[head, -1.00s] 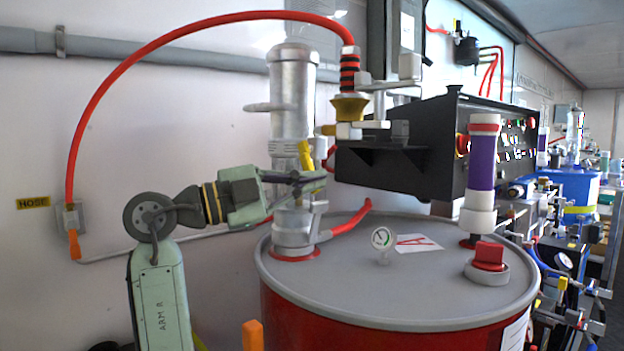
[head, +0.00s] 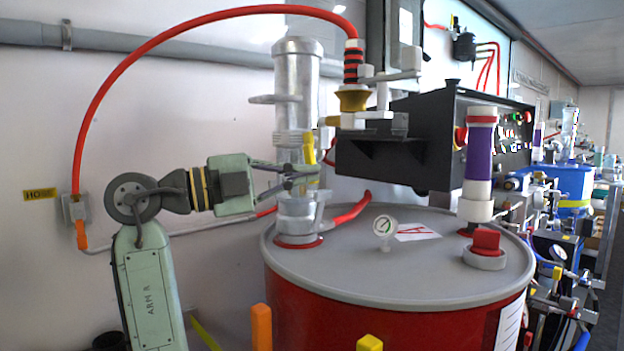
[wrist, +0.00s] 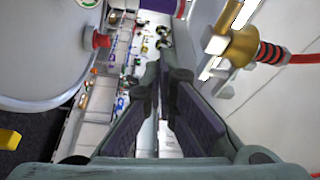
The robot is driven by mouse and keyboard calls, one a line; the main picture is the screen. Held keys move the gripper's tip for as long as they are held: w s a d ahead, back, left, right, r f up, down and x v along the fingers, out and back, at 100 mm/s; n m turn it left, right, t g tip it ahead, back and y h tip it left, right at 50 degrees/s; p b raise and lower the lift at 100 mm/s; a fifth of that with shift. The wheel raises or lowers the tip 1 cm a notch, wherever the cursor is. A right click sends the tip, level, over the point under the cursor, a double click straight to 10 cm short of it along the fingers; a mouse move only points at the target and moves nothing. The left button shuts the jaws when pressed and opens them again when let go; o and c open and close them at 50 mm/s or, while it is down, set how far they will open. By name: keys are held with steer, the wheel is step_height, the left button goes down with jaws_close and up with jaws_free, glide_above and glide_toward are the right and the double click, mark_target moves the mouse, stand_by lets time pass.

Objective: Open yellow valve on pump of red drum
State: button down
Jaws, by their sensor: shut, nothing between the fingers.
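The red drum (head: 400,328) stands in the middle of the head view with a grey lid. A silver pump (head: 296,90) rises from the lid's left side. The yellow valve handle (head: 309,149) sits low on the pump and points roughly up and down. My gripper (head: 312,173) comes from the left, its fingertips overlapping the lower part of the handle in the picture. Whether they touch it I cannot tell. In the wrist view my gripper (wrist: 164,75) is shut with nothing between its fingers, and the yellow handle is not visible there.
A red hose (head: 180,42) arches from the wall to a brass fitting (head: 353,100) by the pump. A black control box (head: 430,140) stands behind the drum. A gauge (head: 385,227), a red cap (head: 486,242) and a purple-and-white cylinder (head: 479,160) stand on the lid.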

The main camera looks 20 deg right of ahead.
steer(key=a, duration=0.6)
steer(key=shift+f, duration=0.45)
